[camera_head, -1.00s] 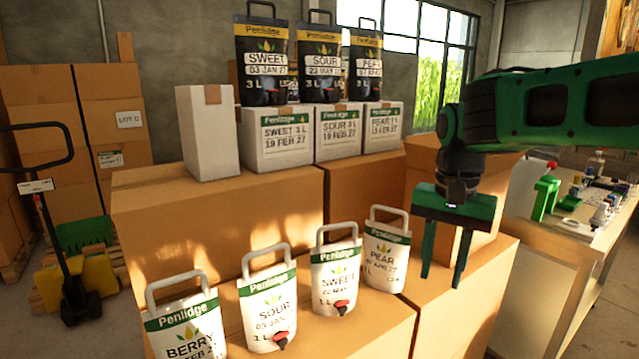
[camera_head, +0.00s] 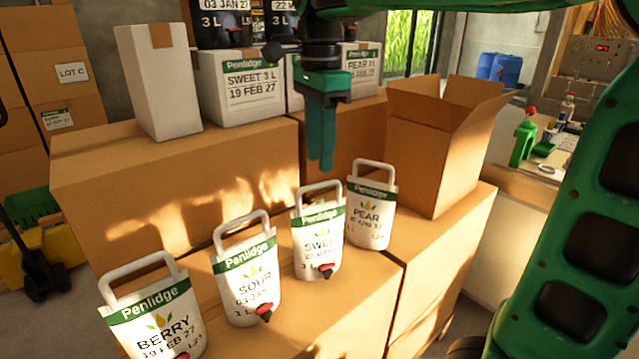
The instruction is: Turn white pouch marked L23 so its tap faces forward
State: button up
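Several white Penlidge pouches with loop handles stand in a row on front cartons. The pear pouch (camera_head: 370,217) is at the row's right end, with no tap visible on its front. Its code at lower right is too small to read. The sweet pouch (camera_head: 318,243) and the sour pouch (camera_head: 247,282) show red and black taps in front. The berry pouch (camera_head: 155,322) is cut by the lower edge, with a partly visible code. My gripper (camera_head: 321,160) is empty, pointing down above and behind the sweet and pear pouches. Its fingers look apart, seen nearly edge-on.
A taller carton (camera_head: 180,190) stands behind the pouches, bearing a plain white box (camera_head: 160,85) and labelled white boxes (camera_head: 243,85). An open carton (camera_head: 440,150) stands right of the pear pouch. Some carton top in front is bare.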

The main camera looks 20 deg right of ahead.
aim_at(318, 187)
notch_tip(318, 187, down, 8)
jog(key=shift+a+f, duration=0.1)
dwell(0.4)
grip_shut()
jog(key=shift+r, duration=0.2)
dwell(1.5)
jog(key=shift+n, duration=1.5)
